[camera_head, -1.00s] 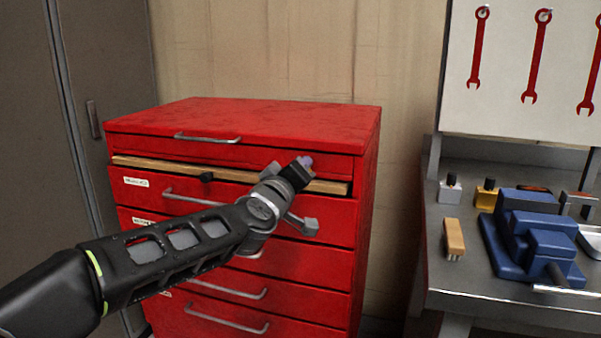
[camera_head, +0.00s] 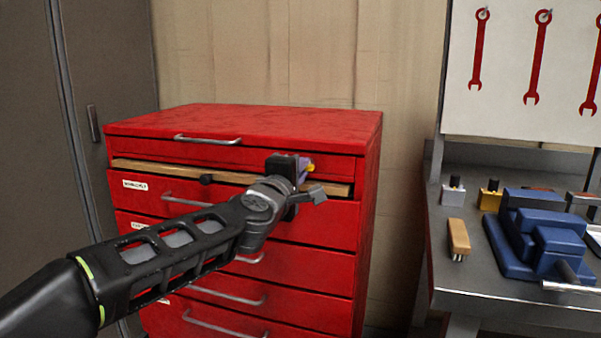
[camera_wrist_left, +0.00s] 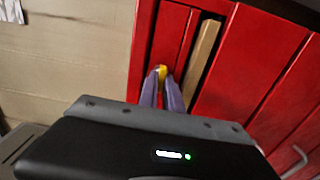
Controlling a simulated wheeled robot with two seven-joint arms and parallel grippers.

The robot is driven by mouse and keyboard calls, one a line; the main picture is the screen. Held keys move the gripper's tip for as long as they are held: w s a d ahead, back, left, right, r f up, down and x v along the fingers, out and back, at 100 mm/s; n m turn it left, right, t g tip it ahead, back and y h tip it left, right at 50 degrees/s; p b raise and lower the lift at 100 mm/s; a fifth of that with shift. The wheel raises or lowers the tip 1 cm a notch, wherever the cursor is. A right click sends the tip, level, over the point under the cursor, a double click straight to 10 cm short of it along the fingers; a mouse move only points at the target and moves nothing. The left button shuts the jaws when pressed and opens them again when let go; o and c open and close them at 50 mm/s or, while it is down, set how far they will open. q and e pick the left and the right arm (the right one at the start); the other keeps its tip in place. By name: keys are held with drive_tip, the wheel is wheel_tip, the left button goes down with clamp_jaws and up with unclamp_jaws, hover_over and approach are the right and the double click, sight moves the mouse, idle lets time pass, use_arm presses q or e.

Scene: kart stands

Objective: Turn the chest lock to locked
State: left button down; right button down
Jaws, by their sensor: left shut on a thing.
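The red tool chest (camera_head: 250,118) stands against the wall with its lid down. My left gripper (camera_head: 308,167) is at the right end of the chest's upper front. In the left wrist view the purple fingertips (camera_wrist_left: 162,84) are shut on a small yellow piece, the chest lock (camera_wrist_left: 161,70), on the red front panel. A bit of yellow also shows at the fingertips in the head view (camera_head: 311,168). The fingers hide most of the lock, so I cannot tell its angle. My right gripper is not in view.
A wooden strip (camera_head: 175,171) shows in the gap below the upper panel, with a small black knob (camera_head: 206,179) on it. A grey bench (camera_head: 470,265) at the right carries a blue vise (camera_head: 545,235) and a brush (camera_head: 458,237). A grey cabinet (camera_head: 85,80) stands at the left.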

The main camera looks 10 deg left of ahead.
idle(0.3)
use_arm(q)
drive_tip(key=c, duration=1.5)
unclamp_jaws()
drive_tip(key=shift+s, duration=0.1)
drive_tip(key=s, duration=0.7)
drive_tip(key=shift+s+a, duration=0.2)
drive_tip(key=shift+s, duration=0.1)
